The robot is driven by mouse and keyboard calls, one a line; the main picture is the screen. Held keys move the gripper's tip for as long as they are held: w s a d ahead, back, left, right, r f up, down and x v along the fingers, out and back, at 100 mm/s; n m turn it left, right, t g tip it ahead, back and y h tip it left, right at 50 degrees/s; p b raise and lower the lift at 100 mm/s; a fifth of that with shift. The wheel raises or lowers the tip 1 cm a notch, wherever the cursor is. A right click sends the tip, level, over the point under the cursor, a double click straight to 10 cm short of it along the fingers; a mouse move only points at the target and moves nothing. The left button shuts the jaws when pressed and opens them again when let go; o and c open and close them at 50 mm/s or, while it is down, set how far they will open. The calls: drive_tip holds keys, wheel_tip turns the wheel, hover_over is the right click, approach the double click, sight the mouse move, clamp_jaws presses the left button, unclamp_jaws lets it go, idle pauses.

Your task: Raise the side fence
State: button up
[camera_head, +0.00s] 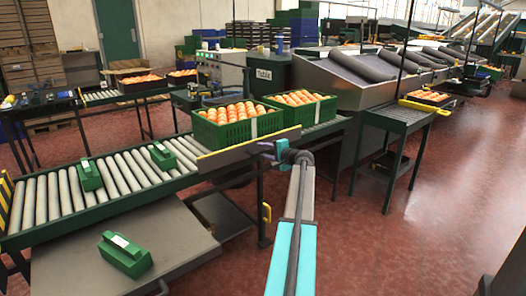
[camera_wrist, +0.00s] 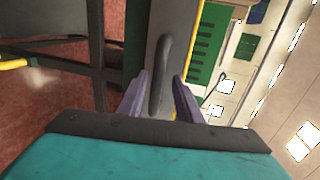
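The side fence (camera_head: 235,153) is a grey plate with a yellow strip along its edge, at the near side of the roller conveyor in front of the green crates. In the wrist view the fence (camera_wrist: 181,20) shows as a grey panel with a dark bar handle (camera_wrist: 161,75) on it. My gripper (camera_head: 276,150) is at the right part of the fence in the head view. In the wrist view my gripper (camera_wrist: 160,95) has its two purple fingers apart, one on each side of the handle, with visible gaps. Its wrist partly hides the fence's right end.
A green crate of oranges (camera_head: 228,134) and a second one (camera_head: 309,109) stand on the conveyor behind the fence. Green devices lie on the rollers (camera_head: 120,170) and on a lower grey shelf (camera_head: 125,252). A small green table (camera_head: 402,116) stands right; red floor is open there.

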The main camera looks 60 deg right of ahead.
drive_tip(key=p+v, duration=0.2)
drive_tip(key=v, duration=1)
drive_tip(key=shift+s, duration=0.25)
drive_tip(key=shift+s+a+r, duration=0.1)
drive_tip(key=shift+a, duration=0.05)
